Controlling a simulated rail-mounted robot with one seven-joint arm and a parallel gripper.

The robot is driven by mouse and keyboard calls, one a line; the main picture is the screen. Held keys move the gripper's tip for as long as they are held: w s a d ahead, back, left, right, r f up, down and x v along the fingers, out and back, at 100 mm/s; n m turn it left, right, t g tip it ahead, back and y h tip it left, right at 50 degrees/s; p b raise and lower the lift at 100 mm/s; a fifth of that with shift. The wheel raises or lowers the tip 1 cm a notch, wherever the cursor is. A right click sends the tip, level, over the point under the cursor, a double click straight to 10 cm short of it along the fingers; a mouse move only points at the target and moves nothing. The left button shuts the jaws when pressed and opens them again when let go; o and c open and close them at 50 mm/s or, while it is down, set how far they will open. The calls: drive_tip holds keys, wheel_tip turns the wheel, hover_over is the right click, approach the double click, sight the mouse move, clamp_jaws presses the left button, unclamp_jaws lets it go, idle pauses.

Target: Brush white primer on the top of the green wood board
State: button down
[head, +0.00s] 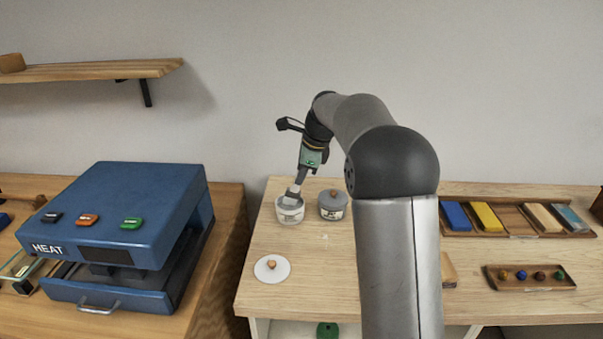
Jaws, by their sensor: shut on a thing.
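My gripper (299,180) points down at the back left of the wooden table, shut on a brush (293,192) with a pale lower end. The brush's lower end is at the mouth of an open white pot (290,216); how deep it reaches cannot be told. A round white lid (272,269) with a wooden knob lies in front of the pot. I cannot make out a green wood board on the table; my arm hides part of the tabletop. A small green thing (328,331) shows below the table's front edge, too cut off to identify.
A grey-lidded pot (333,204) stands just right of the white pot. A tray (518,222) with coloured blocks and a smaller tray (530,287) with several knobs lie right. A tan block (448,270) is partly behind my arm. A blue heat press (130,225) stands left.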

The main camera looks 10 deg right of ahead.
drive_tip(key=shift+r+p, duration=3.35)
drive_tip(key=shift+r, duration=0.2)
drive_tip(key=shift+d+f, duration=0.1)
